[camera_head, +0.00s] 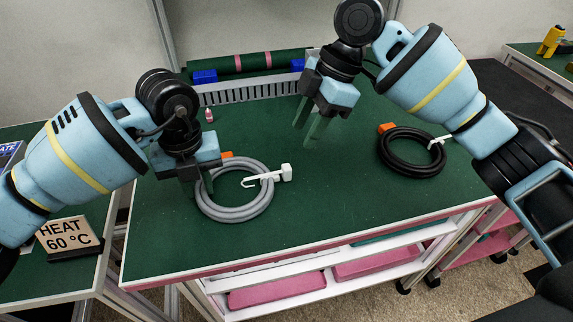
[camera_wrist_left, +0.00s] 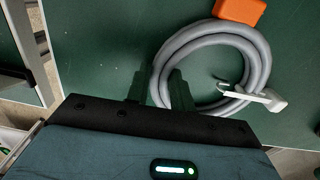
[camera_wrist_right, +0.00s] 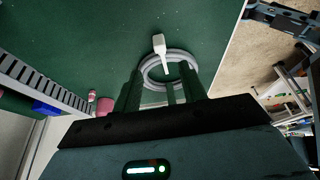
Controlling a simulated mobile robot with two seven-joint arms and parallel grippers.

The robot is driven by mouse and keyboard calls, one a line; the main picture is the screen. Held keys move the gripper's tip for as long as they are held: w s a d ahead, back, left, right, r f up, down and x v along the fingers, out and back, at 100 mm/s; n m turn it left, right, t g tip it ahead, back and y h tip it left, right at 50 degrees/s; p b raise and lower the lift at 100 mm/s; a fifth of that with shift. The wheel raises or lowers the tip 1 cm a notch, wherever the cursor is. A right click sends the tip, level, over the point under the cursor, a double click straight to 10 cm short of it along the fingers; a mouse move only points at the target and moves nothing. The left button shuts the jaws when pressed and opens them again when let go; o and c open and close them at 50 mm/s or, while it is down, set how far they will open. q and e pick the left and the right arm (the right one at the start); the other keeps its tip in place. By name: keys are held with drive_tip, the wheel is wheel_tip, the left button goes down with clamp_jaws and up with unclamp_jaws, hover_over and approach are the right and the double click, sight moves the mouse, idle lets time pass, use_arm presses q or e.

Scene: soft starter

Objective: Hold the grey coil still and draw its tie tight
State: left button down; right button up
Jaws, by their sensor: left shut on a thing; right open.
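The grey coil (camera_head: 240,213) lies flat on the green table, left of its middle. Its white tie (camera_head: 268,176) crosses the coil's right side, with a blocky head outside the ring and a hooked tail inside. The tie also shows in the left wrist view (camera_wrist_left: 262,98) and the right wrist view (camera_wrist_right: 159,46). My left gripper (camera_head: 197,192) is shut on the coil's left side; the left wrist view shows its fingers (camera_wrist_left: 158,88) on either side of the tube. My right gripper (camera_head: 312,128) is open and empty above the table, behind and to the right of the coil.
A black coil (camera_head: 412,168) with a white tie lies at the right. An orange block (camera_head: 387,128) sits by it; another orange block (camera_wrist_left: 239,10) touches or adjoins the grey coil. A grey slotted rail (camera_head: 250,91) runs along the back. The table (camera_head: 330,215) is clear between the coils.

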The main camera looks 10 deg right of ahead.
sight(287, 166)
drive_tip(key=x, duration=1)
drive_tip(key=shift+a+f, duration=0.15)
drive_tip(key=shift+f, duration=0.05)
clamp_jaws()
